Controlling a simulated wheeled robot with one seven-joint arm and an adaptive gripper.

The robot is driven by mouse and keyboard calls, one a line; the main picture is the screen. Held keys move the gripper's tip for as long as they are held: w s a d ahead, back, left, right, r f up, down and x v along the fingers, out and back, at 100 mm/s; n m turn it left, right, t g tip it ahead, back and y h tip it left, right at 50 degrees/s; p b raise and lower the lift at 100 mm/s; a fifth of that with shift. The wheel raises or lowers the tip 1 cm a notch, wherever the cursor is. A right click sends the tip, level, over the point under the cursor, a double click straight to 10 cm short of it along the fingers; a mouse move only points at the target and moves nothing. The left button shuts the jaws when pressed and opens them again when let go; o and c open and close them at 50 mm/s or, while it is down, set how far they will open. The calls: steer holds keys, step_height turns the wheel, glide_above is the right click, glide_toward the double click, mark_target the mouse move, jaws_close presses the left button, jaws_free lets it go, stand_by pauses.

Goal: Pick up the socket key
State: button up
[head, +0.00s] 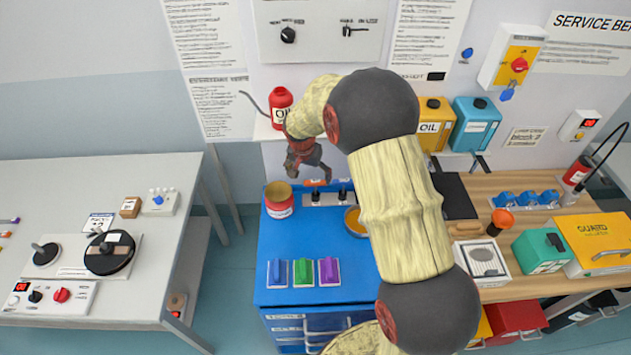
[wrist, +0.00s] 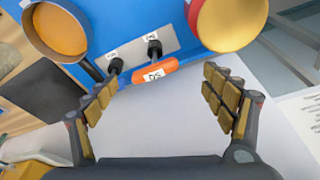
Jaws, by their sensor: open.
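Two black-handled tools stand in a grey rack (head: 329,199) at the back of the blue cabinet top; I cannot tell for sure which is the socket key. In the wrist view the black handles (wrist: 115,66) and (wrist: 154,48) rise beside small white labels on the rack. An orange piece with a white label (wrist: 155,71) is by them. My gripper (wrist: 160,88) is open and empty, its padded fingers spread on either side of the orange piece's position in the picture. In the head view my gripper (head: 308,175) hangs above the rack's back edge.
A red oil bottle (head: 281,104) is on the shelf behind.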

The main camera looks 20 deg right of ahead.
mark_target(314, 182)
steer(key=x, duration=0.3)
steer(key=shift+d+f, duration=0.1)
steer(key=shift+f, duration=0.1)
steer(key=shift+d+x, duration=0.2)
steer(key=shift+x, duration=1.1)
steer(key=shift+d+x, duration=0.15)
steer(key=shift+x, duration=1.15)
steer(key=shift+s, duration=0.15)
steer(key=shift+c, duration=1)
steer(key=shift+r, duration=0.1)
jaws_close()
